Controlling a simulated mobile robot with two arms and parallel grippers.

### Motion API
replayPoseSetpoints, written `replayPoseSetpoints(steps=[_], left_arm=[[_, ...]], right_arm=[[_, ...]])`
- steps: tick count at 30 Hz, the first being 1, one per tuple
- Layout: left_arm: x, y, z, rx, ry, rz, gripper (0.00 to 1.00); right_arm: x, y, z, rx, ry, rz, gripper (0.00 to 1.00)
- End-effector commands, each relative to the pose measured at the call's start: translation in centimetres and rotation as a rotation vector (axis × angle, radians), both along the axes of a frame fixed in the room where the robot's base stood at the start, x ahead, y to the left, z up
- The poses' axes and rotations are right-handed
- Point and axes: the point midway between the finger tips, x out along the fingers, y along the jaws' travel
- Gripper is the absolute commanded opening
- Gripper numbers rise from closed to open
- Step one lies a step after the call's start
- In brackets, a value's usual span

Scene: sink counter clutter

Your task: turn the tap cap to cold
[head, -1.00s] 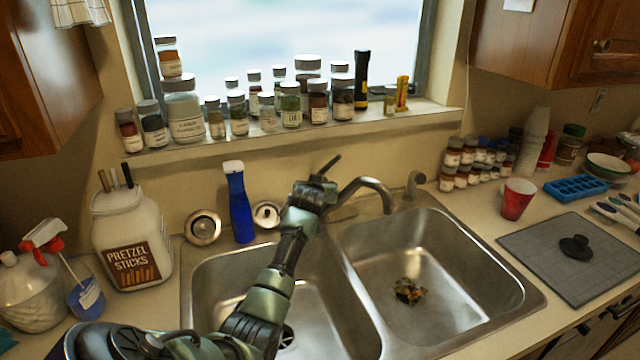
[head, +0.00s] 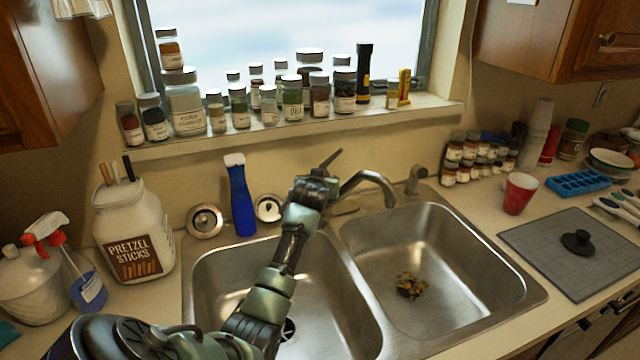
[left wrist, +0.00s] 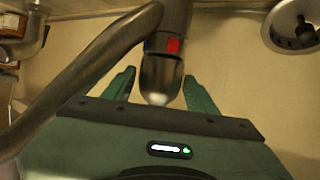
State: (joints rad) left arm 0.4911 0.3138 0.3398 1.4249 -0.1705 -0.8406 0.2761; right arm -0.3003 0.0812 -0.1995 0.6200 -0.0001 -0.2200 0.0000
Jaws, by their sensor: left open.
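The metal tap stands behind the divider of the double sink, its curved spout (head: 370,180) reaching right over the right basin. Its lever (head: 328,160) points up and to the right. In the left wrist view the tap cap (left wrist: 160,76) has a rounded metal end, with a blue and a red mark above it. My left gripper (head: 320,182) is at the tap, hiding part of its body. In the left wrist view its green fingers (left wrist: 159,78) are open, one on each side of the cap. I cannot tell whether they touch it. My right gripper is not in view.
A blue bottle (head: 241,200) and a round metal drain piece (head: 268,208) stand left of the tap. Jars line the window sill (head: 300,128) behind it. The right basin (head: 440,255) holds a small scrap of food (head: 410,285). A red cup (head: 518,195) stands on the right counter.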

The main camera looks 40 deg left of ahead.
Motion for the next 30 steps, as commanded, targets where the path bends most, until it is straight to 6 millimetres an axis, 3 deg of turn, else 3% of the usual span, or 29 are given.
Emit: replayPoseSetpoints(steps=[12, 30], left_arm=[[-4.2, -3.2, 2.0, -0.002, 0.000, -0.001, 0.58], [-4.6, -3.4, 2.3, -0.002, 0.001, -0.001, 0.58]], right_arm=[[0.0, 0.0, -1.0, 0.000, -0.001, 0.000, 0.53], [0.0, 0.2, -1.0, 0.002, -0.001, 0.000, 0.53]])
